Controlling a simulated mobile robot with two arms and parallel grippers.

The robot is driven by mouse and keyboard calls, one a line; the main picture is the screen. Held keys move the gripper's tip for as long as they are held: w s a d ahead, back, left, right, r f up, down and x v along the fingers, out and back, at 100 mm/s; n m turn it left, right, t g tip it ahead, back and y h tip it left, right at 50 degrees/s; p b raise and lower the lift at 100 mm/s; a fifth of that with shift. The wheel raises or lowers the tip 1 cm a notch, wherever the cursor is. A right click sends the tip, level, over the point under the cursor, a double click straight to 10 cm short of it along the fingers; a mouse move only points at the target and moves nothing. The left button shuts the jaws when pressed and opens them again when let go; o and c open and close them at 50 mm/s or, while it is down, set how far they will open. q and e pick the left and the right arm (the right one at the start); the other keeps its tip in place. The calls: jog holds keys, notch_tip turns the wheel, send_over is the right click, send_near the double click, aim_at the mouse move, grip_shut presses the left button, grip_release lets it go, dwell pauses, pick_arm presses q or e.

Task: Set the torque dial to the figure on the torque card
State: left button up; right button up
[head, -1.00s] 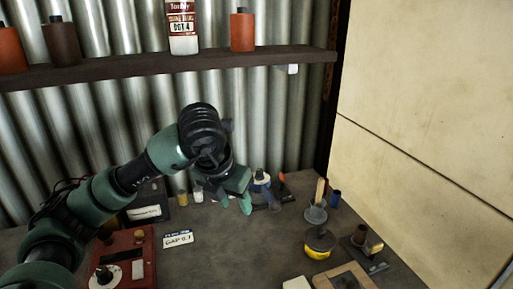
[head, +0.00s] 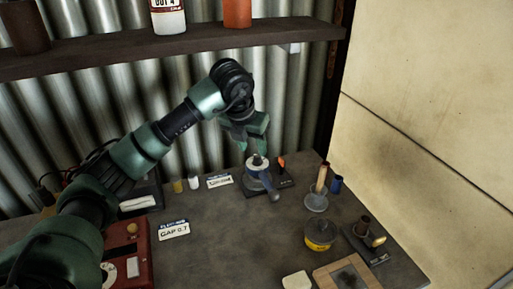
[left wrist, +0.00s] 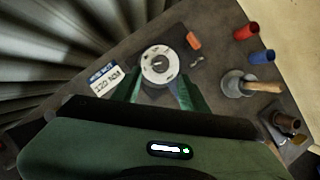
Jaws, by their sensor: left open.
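The torque dial is a pale round disc (head: 258,162) with a dark hub on a dark base, at the back of the bench. In the left wrist view its marked face (left wrist: 160,64) shows from above, its figures too small to read. The torque card (head: 220,181) stands left of it; in the left wrist view the card (left wrist: 105,82) reads 120 NM. My left gripper (head: 253,146) is open and points down just above the dial. In the left wrist view its fingers (left wrist: 158,90) spread at the near side of the disc, with nothing between them. My right gripper is out of view.
A red box (head: 140,262) with a dial and a GAP 0.7 card (head: 174,229) sit at left. A blue cup (head: 337,184), a grey funnel-like piece with a wooden handle (head: 316,201) and a yellow tin (head: 320,234) stand at right. The bench middle is clear.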

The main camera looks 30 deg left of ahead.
aim_at(257, 155)
pick_arm(q)
jog(key=shift+w+p+x, duration=0.2)
jog(key=shift+p+x, duration=0.05)
jog(key=shift+x, duration=1.1)
jog(key=shift+w+p+x, duration=0.25)
jog(key=shift+x, duration=1.1)
jog(key=shift+r, duration=0.25)
grip_shut()
